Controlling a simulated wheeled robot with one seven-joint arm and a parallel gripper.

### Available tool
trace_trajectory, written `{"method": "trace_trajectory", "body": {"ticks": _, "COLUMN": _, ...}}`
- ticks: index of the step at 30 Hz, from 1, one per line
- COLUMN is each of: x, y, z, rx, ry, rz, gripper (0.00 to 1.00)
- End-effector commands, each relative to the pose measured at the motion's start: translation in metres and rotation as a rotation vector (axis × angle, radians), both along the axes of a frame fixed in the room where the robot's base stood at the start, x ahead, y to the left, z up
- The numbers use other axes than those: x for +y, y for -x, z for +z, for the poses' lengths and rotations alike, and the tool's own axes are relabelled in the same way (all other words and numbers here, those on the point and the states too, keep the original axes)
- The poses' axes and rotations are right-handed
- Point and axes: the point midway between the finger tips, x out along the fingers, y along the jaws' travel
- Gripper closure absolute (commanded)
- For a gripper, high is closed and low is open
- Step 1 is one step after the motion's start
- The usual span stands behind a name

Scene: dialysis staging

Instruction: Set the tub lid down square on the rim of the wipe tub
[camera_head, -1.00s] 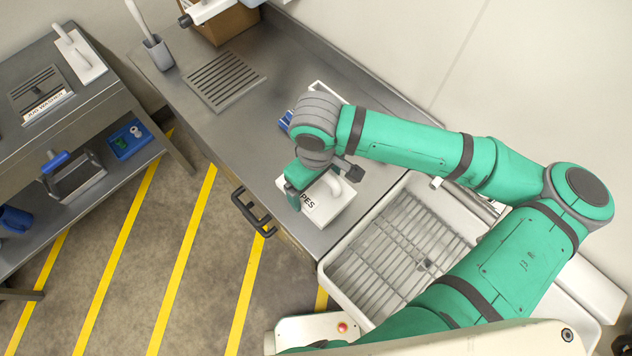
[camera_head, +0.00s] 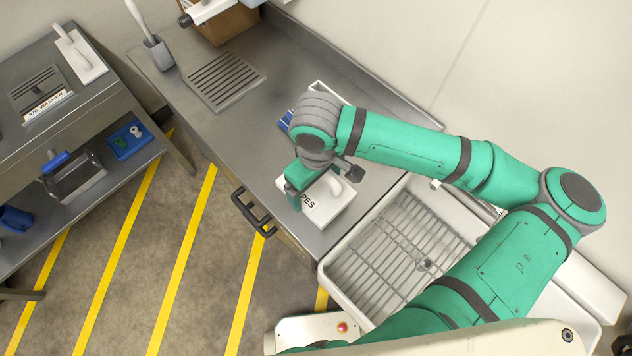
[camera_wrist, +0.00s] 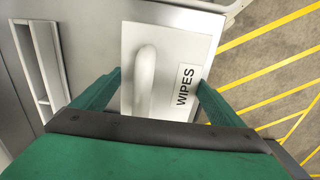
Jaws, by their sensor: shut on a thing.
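The tub lid (camera_head: 338,201) is a white square plate with an upright handle, at the counter's front edge in the head view. In the wrist view the lid (camera_wrist: 185,45) fills the middle, with its handle at left and a "WIPES" label at right. My gripper (camera_head: 305,184) is over its left part. In the wrist view my gripper (camera_wrist: 158,84) has one green finger on either side of the lid and is shut on it.
A wire-racked basin (camera_head: 395,250) lies just right of the lid. A white open tray (camera_head: 328,92) and blue items (camera_head: 285,121) are behind my wrist. A slotted drain plate (camera_head: 225,80) is farther back. Bare counter lies left of the lid.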

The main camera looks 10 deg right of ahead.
Motion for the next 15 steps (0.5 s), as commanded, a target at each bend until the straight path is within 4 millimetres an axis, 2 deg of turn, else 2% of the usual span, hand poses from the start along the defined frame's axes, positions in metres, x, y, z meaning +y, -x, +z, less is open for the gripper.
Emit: {"method": "trace_trajectory", "body": {"ticks": 15, "x": 0.0004, "y": -0.0002, "z": -0.0031, "rx": 0.000, "ry": -0.001, "rz": -0.001, "gripper": 0.33}}
